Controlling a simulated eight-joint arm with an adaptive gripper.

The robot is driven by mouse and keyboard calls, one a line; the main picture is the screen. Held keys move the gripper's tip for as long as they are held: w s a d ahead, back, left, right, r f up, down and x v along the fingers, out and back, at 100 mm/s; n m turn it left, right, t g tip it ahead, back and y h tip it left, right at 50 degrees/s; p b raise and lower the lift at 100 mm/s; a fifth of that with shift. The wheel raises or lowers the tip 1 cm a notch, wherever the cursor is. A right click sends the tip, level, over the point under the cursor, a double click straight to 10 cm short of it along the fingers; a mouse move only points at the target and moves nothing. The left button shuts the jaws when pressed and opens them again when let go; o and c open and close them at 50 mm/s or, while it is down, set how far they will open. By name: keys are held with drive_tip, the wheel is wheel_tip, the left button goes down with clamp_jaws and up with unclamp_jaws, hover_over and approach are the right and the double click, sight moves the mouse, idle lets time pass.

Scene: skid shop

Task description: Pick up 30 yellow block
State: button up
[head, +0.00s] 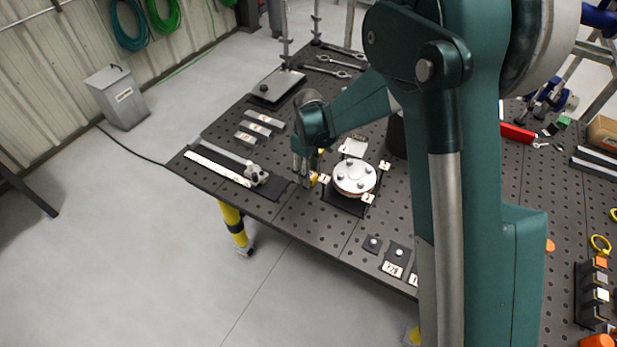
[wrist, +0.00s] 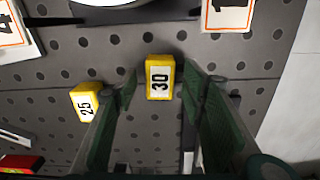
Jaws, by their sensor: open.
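The yellow block labelled 30 (wrist: 159,77) stands on the perforated table in the wrist view, its white label facing the camera. My gripper (wrist: 160,95) is open, with its two green fingers on either side of the lower part of the block in the picture. I cannot tell whether they touch it. In the head view my gripper (head: 306,170) is low over the table, left of the round metal fixture. A bit of yellow shows beside it there, but which block it is cannot be told.
A second yellow block labelled 25 (wrist: 87,102) stands to the left, close to the left finger. The round metal fixture (head: 354,177) with small numbered tags is just right of my gripper. A long white ruler-like strip (head: 218,169) lies to the left on the perforated table (head: 300,222).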

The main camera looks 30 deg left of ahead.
drive_tip(key=shift+f, duration=0.9)
drive_tip(key=c, duration=1)
